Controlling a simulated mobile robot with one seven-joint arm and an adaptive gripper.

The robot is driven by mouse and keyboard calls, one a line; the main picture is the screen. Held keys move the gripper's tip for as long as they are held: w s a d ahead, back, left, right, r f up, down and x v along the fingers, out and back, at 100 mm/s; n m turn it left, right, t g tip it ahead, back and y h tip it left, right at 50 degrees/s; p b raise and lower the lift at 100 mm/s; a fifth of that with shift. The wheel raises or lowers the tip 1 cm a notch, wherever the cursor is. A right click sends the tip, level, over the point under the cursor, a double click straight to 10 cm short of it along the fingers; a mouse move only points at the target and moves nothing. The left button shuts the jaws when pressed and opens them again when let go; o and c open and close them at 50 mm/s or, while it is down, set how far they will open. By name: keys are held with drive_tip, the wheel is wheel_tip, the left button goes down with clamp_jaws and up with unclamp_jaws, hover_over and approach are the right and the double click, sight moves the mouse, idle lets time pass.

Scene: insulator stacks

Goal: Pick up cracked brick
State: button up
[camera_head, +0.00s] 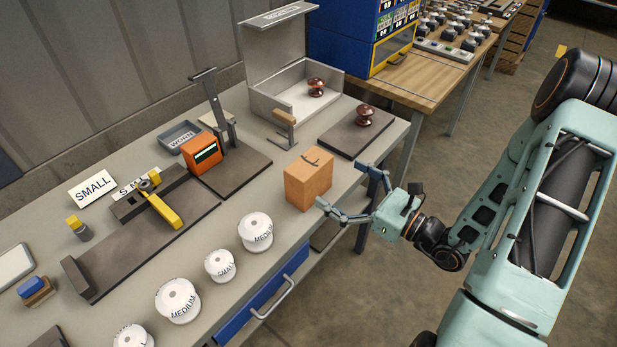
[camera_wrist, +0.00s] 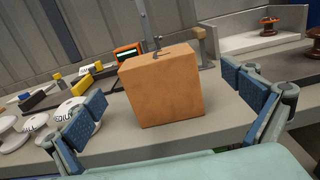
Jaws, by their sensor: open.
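The cracked brick (camera_head: 308,180) is an orange-brown block standing upright near the front edge of the grey workbench (camera_head: 228,205). A dark crack mark shows on its top. In the wrist view the brick (camera_wrist: 161,88) stands ahead, between the two fingers and beyond their tips. My gripper (camera_head: 350,195) is open and empty at the bench's front edge, to the right of the brick, and its fingers point toward it. In the wrist view my gripper (camera_wrist: 168,98) shows blue pads spread wider than the brick. I see no contact between pads and brick.
White spools (camera_head: 256,231) stand in a row to the brick's left. A dark plate with a brown insulator (camera_head: 365,115) lies behind it. An orange meter (camera_head: 201,150) and an upright lever fixture (camera_head: 215,105) stand at the back left. A blue drawer (camera_head: 262,305) is below the bench.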

sight(315, 168)
drive_tip(key=x, duration=0.3)
drive_tip(key=shift+w+a, duration=0.1)
drive_tip(key=shift+a, duration=0.05)
drive_tip(key=p+x, duration=0.1)
drive_tip(key=x, duration=0.3)
drive_tip(key=shift+a, duration=0.3)
drive_tip(key=shift+w+a+f, duration=0.1)
drive_tip(key=shift+w+a, duration=0.15)
drive_tip(key=shift+a, duration=0.1)
drive_tip(key=c, duration=1.4)
drive_tip(key=shift+c, duration=0.9)
drive_tip(key=shift+r, duration=0.25)
